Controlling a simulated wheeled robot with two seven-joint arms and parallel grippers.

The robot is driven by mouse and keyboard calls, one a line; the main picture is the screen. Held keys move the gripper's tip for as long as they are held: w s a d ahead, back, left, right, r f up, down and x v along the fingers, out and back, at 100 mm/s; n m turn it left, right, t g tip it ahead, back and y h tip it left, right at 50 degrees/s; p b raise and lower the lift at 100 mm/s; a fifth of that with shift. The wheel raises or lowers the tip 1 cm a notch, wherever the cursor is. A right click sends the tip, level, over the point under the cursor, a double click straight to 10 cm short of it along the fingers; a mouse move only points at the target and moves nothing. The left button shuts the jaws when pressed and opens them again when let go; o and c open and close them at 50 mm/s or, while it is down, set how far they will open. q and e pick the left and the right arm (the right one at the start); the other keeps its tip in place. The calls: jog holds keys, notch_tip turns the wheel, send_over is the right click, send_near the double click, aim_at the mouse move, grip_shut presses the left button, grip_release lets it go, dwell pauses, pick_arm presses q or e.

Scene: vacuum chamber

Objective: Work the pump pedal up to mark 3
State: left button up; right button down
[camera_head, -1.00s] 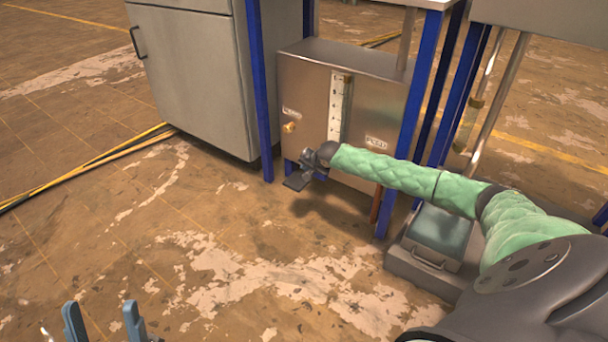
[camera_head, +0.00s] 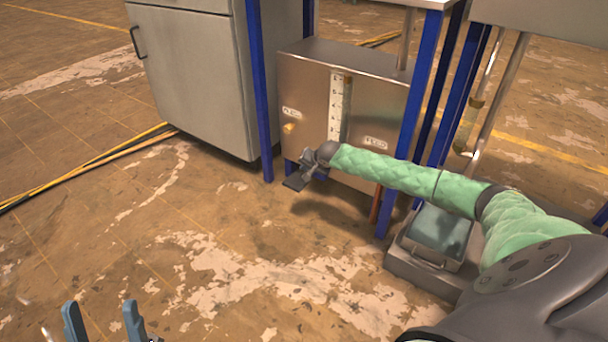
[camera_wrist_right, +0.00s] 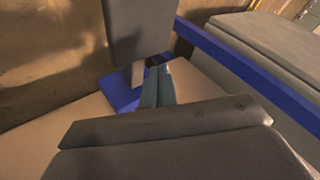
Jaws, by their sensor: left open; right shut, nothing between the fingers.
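The pump cabinet (camera_head: 300,80) is a brownish metal box between blue posts. A white gauge strip (camera_head: 336,110) with small marks runs down its front; I cannot read the level. My right gripper (camera_head: 306,172) is low in front of the cabinet, at the end of the green-sleeved arm. In the right wrist view its fingers (camera_wrist_right: 158,88) are together and empty. A dark flat plate (camera_head: 293,184) shows at the gripper, perhaps the pedal; I cannot tell if they touch. A grey slab (camera_wrist_right: 140,30) is close to the fingers in the wrist view. My left gripper (camera_head: 101,305) is open and empty at the bottom left.
A grey cabinet (camera_head: 195,75) stands left of the pump. Yellow and black cables (camera_head: 90,170) lie on the floor at the left. A grey box with a handle (camera_head: 435,235) stands at the right, near my right arm. The middle floor is free.

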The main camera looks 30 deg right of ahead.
jog(key=shift+f+p, duration=0.25)
jog(key=shift+p, duration=0.45)
jog(key=shift+f, duration=0.15)
jog(key=shift+s+a+f+p, duration=0.15)
jog(key=shift+f+p, duration=0.15)
jog(key=shift+f, duration=0.6)
jog(key=shift+s+a+f+p, duration=0.15)
jog(key=shift+f+p, duration=0.15)
jog(key=shift+f, duration=0.6)
dwell(1.9)
jog(key=shift+w+r, duration=0.1)
jog(key=shift+r, duration=0.05)
jog(key=shift+r+p, duration=1.45)
jog(key=shift+p, duration=0.7)
jog(key=shift+w+d+r+p, duration=0.15)
jog(key=shift+r+p, duration=0.35)
jog(key=shift+p, duration=0.05)
jog(key=shift+r, duration=0.1)
